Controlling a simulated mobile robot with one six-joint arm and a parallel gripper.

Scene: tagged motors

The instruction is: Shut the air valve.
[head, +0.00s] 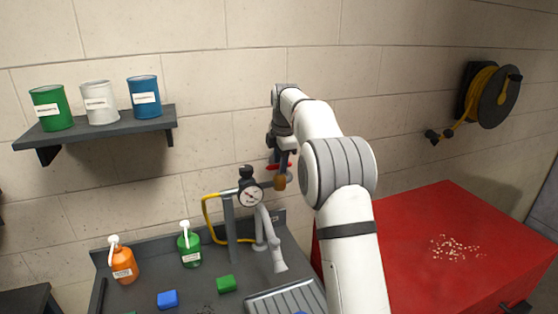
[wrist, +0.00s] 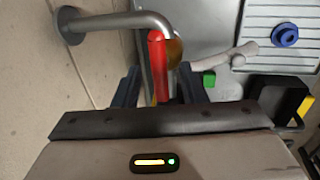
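The air valve has a red lever (head: 282,166) above a brass body (head: 279,183), on the pipe by the wall. In the wrist view the red lever (wrist: 158,65) points toward my gripper, with the brass body (wrist: 174,53) partly behind it. My gripper (head: 283,152) is at the lever in the head view. In the wrist view my gripper (wrist: 158,88) is open, with one finger on each side of the lever and gaps visible between. The lever's near end is hidden by the gripper body.
A grey pipe (wrist: 115,22) crosses close beyond the fingers. A pressure gauge (head: 250,195) and a yellow hose (head: 207,218) are left of the valve. The bench below holds an orange bottle (head: 123,266), a green bottle (head: 189,246) and blocks. A red cabinet (head: 400,240) stands at right.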

